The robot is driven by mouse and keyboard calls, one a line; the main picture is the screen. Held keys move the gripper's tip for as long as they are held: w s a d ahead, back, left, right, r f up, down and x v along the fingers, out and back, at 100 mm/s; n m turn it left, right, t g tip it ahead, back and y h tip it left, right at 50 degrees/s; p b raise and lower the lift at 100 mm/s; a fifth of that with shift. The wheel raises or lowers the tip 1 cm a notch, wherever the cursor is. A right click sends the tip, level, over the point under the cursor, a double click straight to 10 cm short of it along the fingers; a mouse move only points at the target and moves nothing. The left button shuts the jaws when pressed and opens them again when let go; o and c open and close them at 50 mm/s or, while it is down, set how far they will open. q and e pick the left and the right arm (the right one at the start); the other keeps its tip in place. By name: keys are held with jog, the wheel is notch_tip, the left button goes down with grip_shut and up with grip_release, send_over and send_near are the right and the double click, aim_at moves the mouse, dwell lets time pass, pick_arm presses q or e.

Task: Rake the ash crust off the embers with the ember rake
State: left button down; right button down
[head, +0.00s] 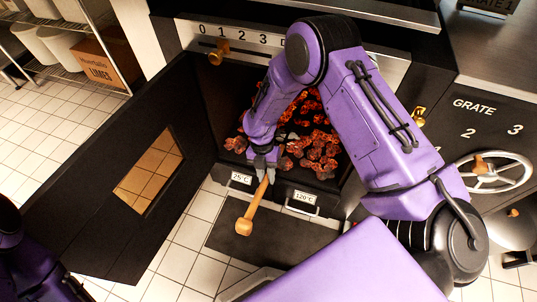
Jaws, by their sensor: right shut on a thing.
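Glowing orange-red embers (318,148) lie in the open firebox, mixed with dark and a few greyish lumps. I cannot clearly tell an ash crust from the lumps. My right gripper (264,168) is at the front edge of the ember bed, shut on the ember rake (254,208). The rake's wooden handle points down and toward me, ending in a thick knob. Its head is not visible; my right gripper and arm block that part. My right arm also covers much of the embers. My left arm shows only at the lower left corner, its gripper out of view.
The firebox door (92,205) with a window stands open at the left. Drawers marked 25 °C (240,179) and 120 °C (305,197) sit below the embers. A numbered slider (216,56) is above. A grate handwheel (489,172) is at the right. Shelves stand upper left.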

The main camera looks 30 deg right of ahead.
aim_at(255, 200)
jog(key=shift+s+a+p, duration=1)
jog(key=shift+s+a, duration=0.85)
jog(key=shift+a, duration=0.3)
jog(key=shift+s+a+f+p, duration=0.1)
jog(key=shift+s+a+p, duration=0.2)
jog(key=shift+s+a, duration=0.55)
jog(key=shift+s+a+p, duration=0.3)
jog(key=shift+s+a, duration=0.35)
jog(key=shift+a, duration=0.35)
notch_tip(255, 200, up, 3)
jog(key=p, duration=0.3)
jog(key=w+d+b, duration=0.1)
jog(key=w+d, duration=0.2)
jog(key=w+d+b, duration=0.1)
jog(key=w+d, duration=0.2)
jog(key=d, duration=0.1)
jog(key=w+d+b, duration=0.1)
jog(key=w+d, duration=0.2)
jog(key=d, duration=0.1)
jog(key=shift+w+d, duration=0.15)
jog(key=shift+w, duration=0.15)
jog(key=shift+w+d+r, duration=0.1)
jog(key=shift+r, duration=0.1)
jog(key=shift+f+b, duration=0.25)
jog(key=shift+b, duration=0.15)
